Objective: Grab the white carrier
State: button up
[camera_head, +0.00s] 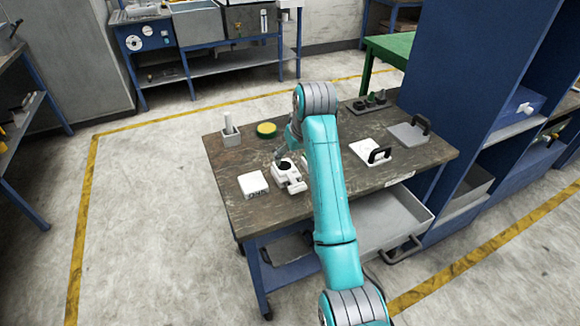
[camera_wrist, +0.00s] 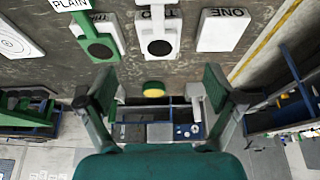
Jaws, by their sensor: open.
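The white carrier (camera_head: 290,180) stands on the worktable, with a round black disc at its end. In the wrist view the white carrier (camera_wrist: 157,23) is at the top middle, its stem crossing a label that seems to read TWO upside down. A green carrier (camera_wrist: 115,38) with a black disc is to its left, with a PLAIN tag; my arm hides it in the head view. My gripper (camera_wrist: 160,88) is open and empty, its fingers wide apart below the carrier in the picture. In the head view my arm hides most of the gripper (camera_head: 284,152), just behind the white carrier.
A white block (camera_head: 252,183) marked ONE lies left of the carrier. A yellow-green disc (camera_head: 266,130) and a grey holder (camera_head: 231,138) stand behind. A white plate (camera_head: 368,152) and a grey plate (camera_head: 408,134) with black handles lie right. A blue shelf unit (camera_head: 465,90) stands beyond.

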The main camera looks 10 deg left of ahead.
aim_at(287, 171)
jog(key=x, duration=1)
jog(key=shift+w+a, duration=0.15)
jog(key=shift+w, duration=0.3)
jog(key=c, duration=1.3)
